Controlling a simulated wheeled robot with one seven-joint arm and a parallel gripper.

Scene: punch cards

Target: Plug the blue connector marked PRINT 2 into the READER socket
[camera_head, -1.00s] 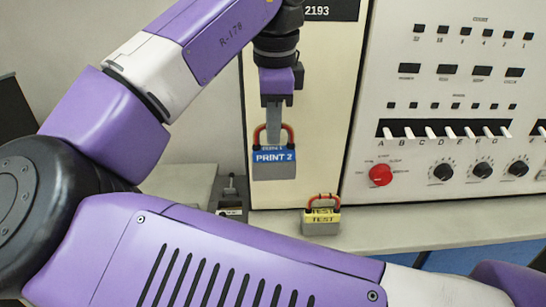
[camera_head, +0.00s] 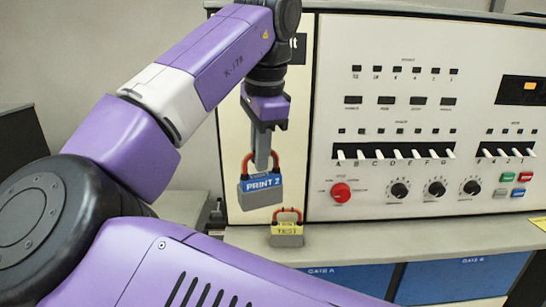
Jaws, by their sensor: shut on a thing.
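The blue connector marked PRINT 2 (camera_head: 261,189) has a grey lower body and a red handle. My gripper (camera_head: 262,160) is shut on its handle. The connector hangs slightly tilted in front of the pale cabinet panel, above the ledge. No socket marked READER can be made out in view.
A yellow-labelled connector marked TEST (camera_head: 287,232) with a red handle stands on the grey ledge (camera_head: 400,235), below and right of the held one. A control panel (camera_head: 420,120) with switches, knobs and a red button rises behind. Blue drawers (camera_head: 345,279) sit below.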

